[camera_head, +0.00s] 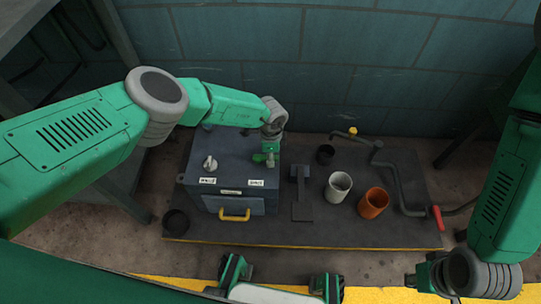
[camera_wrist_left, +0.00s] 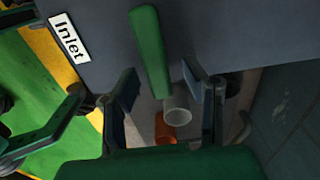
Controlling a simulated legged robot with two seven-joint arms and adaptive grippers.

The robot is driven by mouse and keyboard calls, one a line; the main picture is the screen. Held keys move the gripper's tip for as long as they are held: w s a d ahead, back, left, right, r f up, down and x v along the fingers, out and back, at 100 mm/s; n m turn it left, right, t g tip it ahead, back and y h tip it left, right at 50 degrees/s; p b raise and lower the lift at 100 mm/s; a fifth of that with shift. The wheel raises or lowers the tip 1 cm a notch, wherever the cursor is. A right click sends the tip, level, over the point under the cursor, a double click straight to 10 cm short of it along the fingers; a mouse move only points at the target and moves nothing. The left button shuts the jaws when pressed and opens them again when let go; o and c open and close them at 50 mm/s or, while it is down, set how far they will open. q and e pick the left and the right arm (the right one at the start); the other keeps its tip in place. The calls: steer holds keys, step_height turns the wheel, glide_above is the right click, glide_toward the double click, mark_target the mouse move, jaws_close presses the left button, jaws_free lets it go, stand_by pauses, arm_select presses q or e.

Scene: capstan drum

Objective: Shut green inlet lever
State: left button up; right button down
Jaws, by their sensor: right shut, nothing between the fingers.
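The green inlet lever (camera_wrist_left: 150,52) is a long green bar on the dark box, beside a white label reading "Inlet" (camera_wrist_left: 68,38). In the head view the lever (camera_head: 262,158) is partly covered by my left gripper (camera_head: 268,146), which hangs over the box top. In the wrist view my left gripper (camera_wrist_left: 160,80) has its fingers apart, one on each side of the lever's near end. I cannot tell whether either finger touches it. My right gripper (camera_head: 418,280) is shut and empty at the lower right, away from the box.
The box (camera_head: 232,205) has a grey knob (camera_head: 210,163) and a yellow handle (camera_head: 234,215). On the dark platform (camera_head: 300,234) stand a white cup (camera_head: 338,187), an orange cup (camera_head: 373,203) and a bent pipe with a red handle (camera_head: 437,218). A tiled wall rises behind.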

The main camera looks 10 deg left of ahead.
arm_select(q)
steer(key=shift+a+r, duration=0.1)
steer(key=shift+r, duration=0.3)
step_height(320, 180, up, 11)
stand_by(0.5)
